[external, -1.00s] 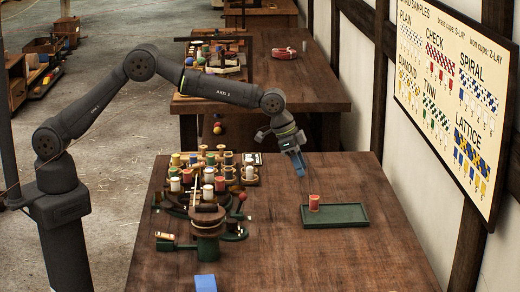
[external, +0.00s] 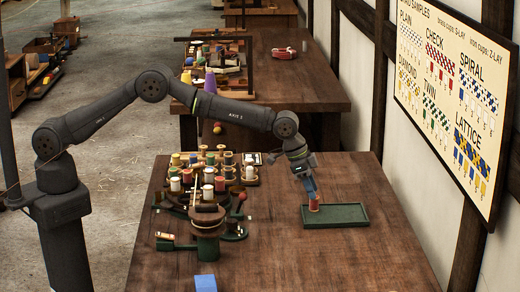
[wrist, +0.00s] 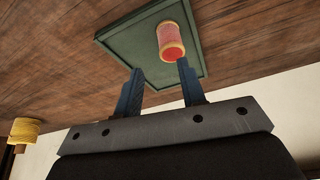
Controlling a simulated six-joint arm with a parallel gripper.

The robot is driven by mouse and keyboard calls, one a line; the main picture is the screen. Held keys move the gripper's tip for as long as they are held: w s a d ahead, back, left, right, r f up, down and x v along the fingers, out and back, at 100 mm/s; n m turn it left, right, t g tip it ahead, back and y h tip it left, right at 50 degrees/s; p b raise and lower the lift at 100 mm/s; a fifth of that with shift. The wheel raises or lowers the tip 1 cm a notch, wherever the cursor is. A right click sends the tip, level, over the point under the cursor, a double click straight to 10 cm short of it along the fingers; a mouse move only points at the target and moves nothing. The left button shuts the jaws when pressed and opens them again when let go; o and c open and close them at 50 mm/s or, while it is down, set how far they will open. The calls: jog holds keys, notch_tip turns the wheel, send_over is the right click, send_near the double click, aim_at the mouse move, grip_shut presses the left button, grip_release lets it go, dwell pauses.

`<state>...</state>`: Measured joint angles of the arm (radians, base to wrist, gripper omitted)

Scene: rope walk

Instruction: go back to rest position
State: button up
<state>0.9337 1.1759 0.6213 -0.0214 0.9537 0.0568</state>
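My gripper (external: 311,194) is low over the dark green tray (external: 345,215), at the red spool (external: 314,206). The red spool (wrist: 171,40) shows just past the fingertips, on the green tray (wrist: 125,42). In the external view the fingers overlap the spool's top; I cannot tell whether they touch it.
A rack of several spools (external: 210,170) and a round wooden-topped stand (external: 207,220) are left of the tray. A blue block (external: 205,283) lies at the front. The sample board (external: 450,100) hangs on the right wall. The table right of the tray is clear.

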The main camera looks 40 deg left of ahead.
jog(key=s+d+r, duration=0.2)
jog(key=s+r, duration=0.4)
jog(key=s, duration=0.4)
jog(key=s+d+f+m+g, duration=0.1)
jog(key=s+d+m, duration=0.1)
jog(key=s+d, duration=0.35)
jog(key=s+d+f+m, duration=0.1)
jog(key=s+d, duration=0.2)
jog(key=s, duration=0.6)
jog(key=shift+h, duration=0.3)
jog(key=w+f, duration=0.2)
jog(key=w, duration=0.1)
jog(key=w+d+f, duration=0.1)
jog(key=w+f, duration=0.1)
jog(key=w, duration=0.2)
jog(key=w+f, duration=0.2)
jog(key=w, duration=0.1)
jog(key=shift+w+d+f, duration=0.1)
jog(key=shift+w+d, duration=0.05)
jog(key=shift+w, duration=0.15)
jog(key=shift+w+f, duration=0.45)
jog(key=shift+w, duration=0.05)
